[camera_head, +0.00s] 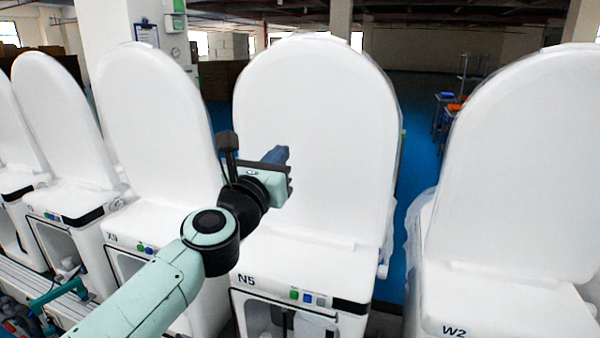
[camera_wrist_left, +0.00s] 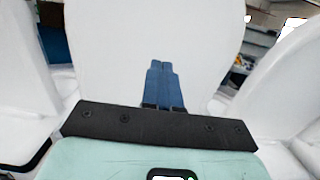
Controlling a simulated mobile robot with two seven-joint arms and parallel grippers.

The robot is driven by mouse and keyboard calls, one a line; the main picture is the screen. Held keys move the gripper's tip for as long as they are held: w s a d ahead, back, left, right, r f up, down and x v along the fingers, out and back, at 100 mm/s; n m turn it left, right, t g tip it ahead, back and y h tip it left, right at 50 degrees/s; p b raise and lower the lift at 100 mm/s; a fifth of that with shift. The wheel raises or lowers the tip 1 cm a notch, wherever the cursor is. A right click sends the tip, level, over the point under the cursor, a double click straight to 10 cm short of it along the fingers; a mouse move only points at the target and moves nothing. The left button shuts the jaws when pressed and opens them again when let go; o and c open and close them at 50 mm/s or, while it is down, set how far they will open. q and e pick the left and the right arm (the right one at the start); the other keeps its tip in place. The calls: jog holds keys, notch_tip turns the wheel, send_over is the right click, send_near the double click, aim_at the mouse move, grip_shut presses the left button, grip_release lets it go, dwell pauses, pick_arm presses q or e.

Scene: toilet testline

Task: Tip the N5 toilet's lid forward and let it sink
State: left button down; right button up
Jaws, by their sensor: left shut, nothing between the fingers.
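The N5 toilet (camera_head: 300,262) stands in the middle of the head view, with its label on the front and several coloured buttons beside it. Its white lid (camera_head: 330,110) is raised upright behind the seat area. My left gripper (camera_head: 277,155) is in front of the lid's lower left part, with its blue fingers together and empty. In the left wrist view the shut fingers (camera_wrist_left: 161,84) point at the white lid face (camera_wrist_left: 150,30). I cannot tell whether the fingertips touch the lid. My right gripper is not in view.
The X3 toilet (camera_head: 150,100) stands to the left and the W2 toilet (camera_head: 515,160) to the right, both with raised lids. More toilets stand farther left. A narrow gap with blue floor (camera_head: 415,170) separates N5 from W2. A trolley (camera_head: 458,100) stands behind.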

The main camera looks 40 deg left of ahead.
pick_arm(q)
jog(key=f+p+x, duration=0.1)
jog(key=p+x, duration=0.1)
jog(key=x, duration=0.7)
jog(key=shift+w+a+f, duration=0.25)
jog(key=shift+a+f, duration=0.05)
jog(key=shift+f, duration=0.3)
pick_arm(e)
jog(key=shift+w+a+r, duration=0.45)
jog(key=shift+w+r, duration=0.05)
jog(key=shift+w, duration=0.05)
